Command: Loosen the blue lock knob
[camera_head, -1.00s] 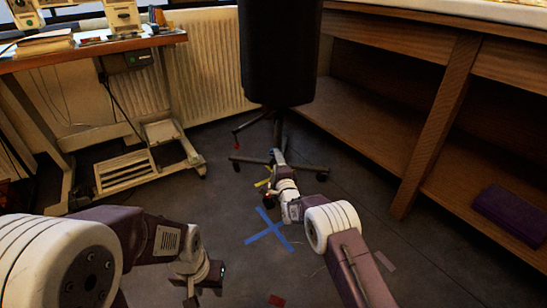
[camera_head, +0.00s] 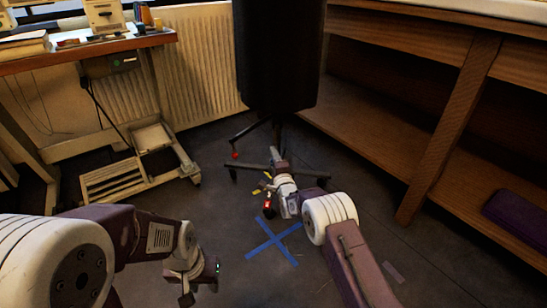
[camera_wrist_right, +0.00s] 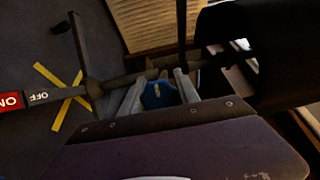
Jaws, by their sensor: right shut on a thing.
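The blue lock knob (camera_wrist_right: 158,95) sits between the two fingers of my right gripper (camera_wrist_right: 158,92) in the right wrist view. The fingers are closed on its sides. The knob is by a dark bar of the stand's base. In the head view my right gripper (camera_head: 277,160) reaches the foot of the black stand (camera_head: 278,55), and the knob is hidden there. My left gripper (camera_head: 200,288) hangs low over the floor at the lower left, away from the stand. Its fingers are too dark and small to read.
A blue tape cross (camera_head: 273,243) lies on the floor. A yellow tape cross (camera_wrist_right: 62,92) and a red ON label (camera_wrist_right: 10,101) show in the wrist view. A wooden shelf unit (camera_head: 432,145) stands right, a desk (camera_head: 90,50) left, and a radiator (camera_head: 200,65) behind.

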